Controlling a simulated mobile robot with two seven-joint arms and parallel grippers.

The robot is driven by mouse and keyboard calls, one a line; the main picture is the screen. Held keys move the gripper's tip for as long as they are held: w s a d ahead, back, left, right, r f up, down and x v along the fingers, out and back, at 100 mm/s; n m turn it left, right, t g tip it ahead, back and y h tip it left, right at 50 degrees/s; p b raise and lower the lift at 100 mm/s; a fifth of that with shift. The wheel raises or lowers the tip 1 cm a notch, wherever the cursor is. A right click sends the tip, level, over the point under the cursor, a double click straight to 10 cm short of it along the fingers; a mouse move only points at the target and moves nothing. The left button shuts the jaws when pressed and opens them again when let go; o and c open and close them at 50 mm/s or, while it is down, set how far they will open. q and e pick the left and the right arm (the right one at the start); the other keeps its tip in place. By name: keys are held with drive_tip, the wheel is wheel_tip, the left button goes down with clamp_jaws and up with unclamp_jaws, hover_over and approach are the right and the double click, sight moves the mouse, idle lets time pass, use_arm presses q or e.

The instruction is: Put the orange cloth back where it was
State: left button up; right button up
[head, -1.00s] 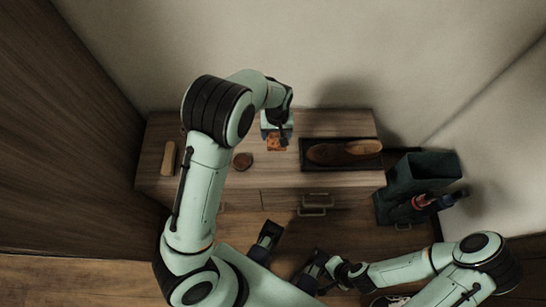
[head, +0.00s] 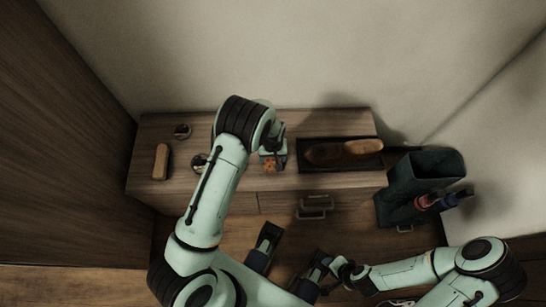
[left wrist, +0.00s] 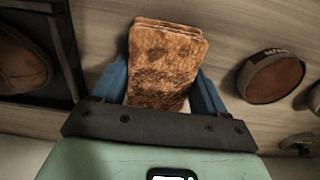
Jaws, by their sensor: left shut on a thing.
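The orange cloth (left wrist: 165,65) is a folded, brown-orange patterned pad. In the left wrist view it sits between the blue fingers of my left gripper (left wrist: 160,88), which is shut on it. In the head view the cloth (head: 271,167) shows below my left gripper (head: 272,155), over the wooden cabinet top (head: 225,186), just left of the shoe tray (head: 303,167). I cannot tell if it touches the surface. My right gripper (head: 318,266) is low in the head view, in front of the cabinet; its jaws are unclear.
A brush (head: 162,162) and round tins (head: 182,131) (head: 200,162) are on the cabinet's left side. A brown tin (left wrist: 270,77) lies right of the cloth in the wrist view. Brown shoes (head: 345,149) are in the tray. A dark bin (head: 425,175) stands right of the cabinet.

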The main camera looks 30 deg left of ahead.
use_arm(q)
drive_tip(key=shift+f, duration=0.15)
use_arm(e)
drive_tip(key=shift+f, duration=0.1)
use_arm(q)
drive_tip(key=shift+f, duration=0.1)
drive_tip(key=o, duration=0.9)
use_arm(e)
drive_tip(key=shift+w, duration=0.15)
use_arm(q)
drive_tip(key=shift+r, duration=0.5)
wheel_tip(320, 180, up, 12)
drive_tip(key=p, duration=0.2)
drive_tip(key=shift+f+p, duration=0.25)
drive_tip(key=shift+p, duration=0.15)
use_arm(e)
drive_tip(key=shift+g, duration=0.5)
drive_tip(key=s+r, duration=0.1)
drive_tip(key=s+a+r, duration=0.1)
drive_tip(key=s+r, duration=0.1)
drive_tip(key=shift+r, duration=0.1)
